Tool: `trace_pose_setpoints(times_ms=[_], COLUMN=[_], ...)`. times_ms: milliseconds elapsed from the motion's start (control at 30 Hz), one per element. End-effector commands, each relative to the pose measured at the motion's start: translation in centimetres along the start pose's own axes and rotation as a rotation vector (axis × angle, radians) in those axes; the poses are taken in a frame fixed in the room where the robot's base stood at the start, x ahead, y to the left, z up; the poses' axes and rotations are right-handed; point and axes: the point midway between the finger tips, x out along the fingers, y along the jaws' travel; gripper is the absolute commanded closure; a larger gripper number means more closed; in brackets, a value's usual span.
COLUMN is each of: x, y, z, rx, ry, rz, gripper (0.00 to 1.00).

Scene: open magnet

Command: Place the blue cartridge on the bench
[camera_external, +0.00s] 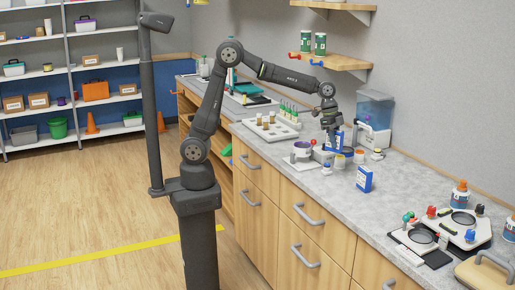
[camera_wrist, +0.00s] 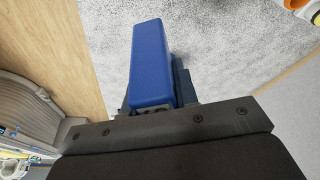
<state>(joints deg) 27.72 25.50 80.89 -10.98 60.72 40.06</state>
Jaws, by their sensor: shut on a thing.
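My gripper (camera_external: 331,128) is over the bench (camera_external: 330,203) and is shut on a blue cartridge (camera_wrist: 151,62). In the wrist view the cartridge sticks out between the fingers, its plain blue face toward the camera. In the external view blue shows just below the gripper, partly hidden by nearby items; whether it touches the bench there is unclear. The grey speckled bench top also shows behind the cartridge in the wrist view (camera_wrist: 225,50). A second blue box with a white label (camera_external: 364,179) stands upright on the bench, nearer the front.
A small device with a purple-rimmed bowl (camera_external: 302,149) stands left of the gripper. A clear blue water tank (camera_external: 374,107) is behind it. A tube rack (camera_external: 270,126) is further left. Instruments with round dark plates (camera_external: 462,218) stand at right. Bench right of the blue box is clear.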

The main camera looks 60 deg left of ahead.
Motion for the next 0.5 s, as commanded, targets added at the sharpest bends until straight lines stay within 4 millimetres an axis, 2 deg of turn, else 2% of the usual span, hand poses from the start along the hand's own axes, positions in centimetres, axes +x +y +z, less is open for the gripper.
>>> trace_pose_setpoints(times_ms=[33,100,267,500], x=[-0.5,-1.0,-2.7,-5.7], y=[-2.9,-6.2,-13.6,-23.6], z=[0.9,2.3,6.1,14.0], rx=[-0.062,-0.14,-0.32,-0.59], ry=[-0.001,-0.004,-0.007,-0.012], rz=[-0.019,-0.042,-0.096,-0.176], gripper=[0.97,0.97,0.97,0.97])
